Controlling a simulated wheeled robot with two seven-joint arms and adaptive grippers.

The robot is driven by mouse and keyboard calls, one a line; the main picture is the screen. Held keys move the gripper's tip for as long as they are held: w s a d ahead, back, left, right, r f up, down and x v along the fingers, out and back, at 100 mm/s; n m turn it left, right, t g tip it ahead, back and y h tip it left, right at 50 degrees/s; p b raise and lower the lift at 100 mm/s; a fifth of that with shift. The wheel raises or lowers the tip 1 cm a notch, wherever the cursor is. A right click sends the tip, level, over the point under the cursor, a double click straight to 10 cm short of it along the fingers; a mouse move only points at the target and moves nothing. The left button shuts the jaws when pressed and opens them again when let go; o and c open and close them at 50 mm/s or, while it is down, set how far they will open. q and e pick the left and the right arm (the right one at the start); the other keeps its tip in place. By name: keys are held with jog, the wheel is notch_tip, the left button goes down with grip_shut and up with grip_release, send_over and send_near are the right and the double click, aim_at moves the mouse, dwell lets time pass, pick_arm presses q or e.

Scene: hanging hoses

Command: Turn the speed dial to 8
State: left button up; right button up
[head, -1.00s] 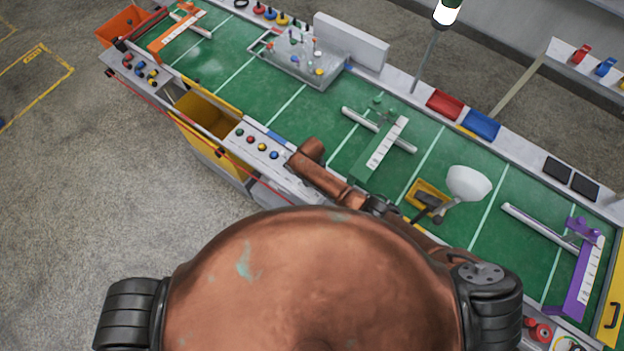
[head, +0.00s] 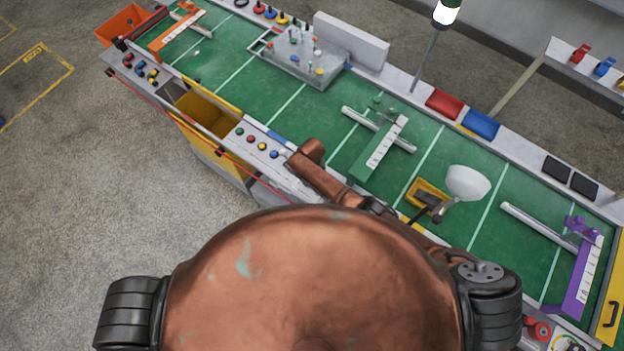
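I cannot make out a speed dial with a readable number. At the lower right edge of the bench a round white face with coloured marks (head: 568,344) is cut off by the frame, and I cannot tell if it is the dial. Red knobs (head: 538,330) sit beside it. My large copper body covers the lower middle and hides the bench front there. A copper arm link of mine reaches over the bench edge at the middle.

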jog(key=o, duration=0.4)
jog(key=shift+w+r, duration=0.15)
jog(key=shift+w, duration=0.05)
jog(key=shift+c, duration=0.2)
jog(key=shift+r, duration=0.1)
jog(key=shift+a+r, duration=0.15)
jog(key=shift+r, duration=0.35)
notch_tip(320, 180, up, 11)
jog(key=shift+f, duration=0.1)
